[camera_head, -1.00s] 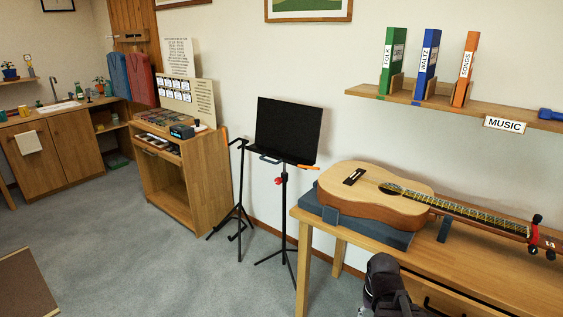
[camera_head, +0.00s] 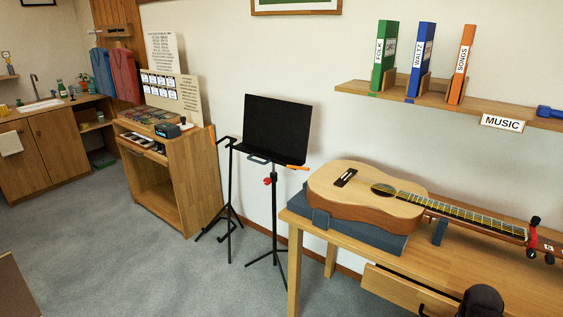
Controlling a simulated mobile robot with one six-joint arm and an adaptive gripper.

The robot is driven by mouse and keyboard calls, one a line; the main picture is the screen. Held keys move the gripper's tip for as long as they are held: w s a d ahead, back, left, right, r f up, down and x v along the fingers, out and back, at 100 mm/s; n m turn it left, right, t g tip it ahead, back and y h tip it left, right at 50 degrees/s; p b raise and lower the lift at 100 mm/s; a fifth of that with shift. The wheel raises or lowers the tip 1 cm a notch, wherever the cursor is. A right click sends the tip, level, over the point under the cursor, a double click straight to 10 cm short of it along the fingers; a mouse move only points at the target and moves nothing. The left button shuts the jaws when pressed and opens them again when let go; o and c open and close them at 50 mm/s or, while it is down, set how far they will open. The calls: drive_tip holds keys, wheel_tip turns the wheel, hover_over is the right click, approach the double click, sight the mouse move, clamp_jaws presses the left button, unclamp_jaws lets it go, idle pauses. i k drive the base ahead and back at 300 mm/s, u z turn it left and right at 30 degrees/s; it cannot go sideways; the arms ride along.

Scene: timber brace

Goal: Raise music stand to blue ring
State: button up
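The music stand (camera_head: 276,129) stands upright on the carpet between the wooden cabinet and the guitar table. It has a black tilted desk, a thin black shaft and tripod legs. A red knob (camera_head: 267,181) sits on its shaft below the desk. An orange piece (camera_head: 298,168) sticks out at the desk's lower right, and a blue-grey handle-like piece (camera_head: 258,160) at its lower left. I cannot make out a blue ring on the shaft. A dark part of my arm shows at the bottom right edge, well away from the stand. My gripper's fingers cannot be made out.
A second thin black stand (camera_head: 230,190) is close on the left. The guitar (camera_head: 365,192) lies on a blue-grey support on the table (camera_head: 335,237), whose drawer (camera_head: 405,293) shows below. The wooden cabinet (camera_head: 193,180) is farther left. Carpet (camera_head: 150,270) in front is clear.

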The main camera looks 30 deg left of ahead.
sight(276, 131)
drive_tip(key=z, duration=0.8)
drive_tip(key=k, duration=0.7)
drive_tip(key=u, duration=1.35)
drive_tip(key=i, duration=0.85)
drive_tip(key=z, duration=0.05)
